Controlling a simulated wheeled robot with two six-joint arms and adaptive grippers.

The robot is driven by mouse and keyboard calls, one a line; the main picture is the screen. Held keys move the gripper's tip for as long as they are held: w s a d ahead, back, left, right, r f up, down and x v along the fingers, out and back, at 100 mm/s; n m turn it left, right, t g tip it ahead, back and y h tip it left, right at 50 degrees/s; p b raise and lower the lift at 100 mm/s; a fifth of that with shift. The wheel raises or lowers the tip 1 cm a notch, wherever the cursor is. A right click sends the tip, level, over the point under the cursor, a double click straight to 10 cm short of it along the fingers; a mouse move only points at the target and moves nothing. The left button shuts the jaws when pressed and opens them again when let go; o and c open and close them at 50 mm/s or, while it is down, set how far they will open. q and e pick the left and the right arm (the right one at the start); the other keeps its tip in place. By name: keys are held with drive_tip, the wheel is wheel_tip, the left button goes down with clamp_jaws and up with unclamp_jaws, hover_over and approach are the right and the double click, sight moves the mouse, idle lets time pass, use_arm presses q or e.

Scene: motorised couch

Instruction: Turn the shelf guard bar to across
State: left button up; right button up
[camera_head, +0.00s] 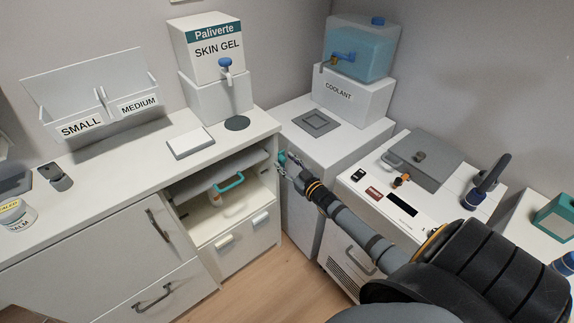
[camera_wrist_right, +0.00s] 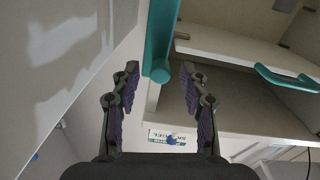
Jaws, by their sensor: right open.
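The teal shelf guard bar (camera_wrist_right: 161,38) shows in the right wrist view, coming down from the top edge, its rounded end between my fingertips. In the head view only a small teal piece of the bar (camera_head: 282,158) shows, at the right edge of the open shelf bay; it does not cross the opening. My right gripper (camera_head: 287,167) is at that edge and partly hides the bar. In the wrist view the right gripper (camera_wrist_right: 159,72) is open, one finger each side of the bar's end, with gaps. My left gripper is not in view.
The open bay holds a grey shelf with a teal handle (camera_head: 229,182), also in the wrist view (camera_wrist_right: 288,78). A drawer with white pulls (camera_head: 243,232) is below. The coolant cabinet (camera_head: 318,150) stands close to the right gripper. The counter carries a skin gel dispenser (camera_head: 213,62).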

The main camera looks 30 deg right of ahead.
clamp_jaws()
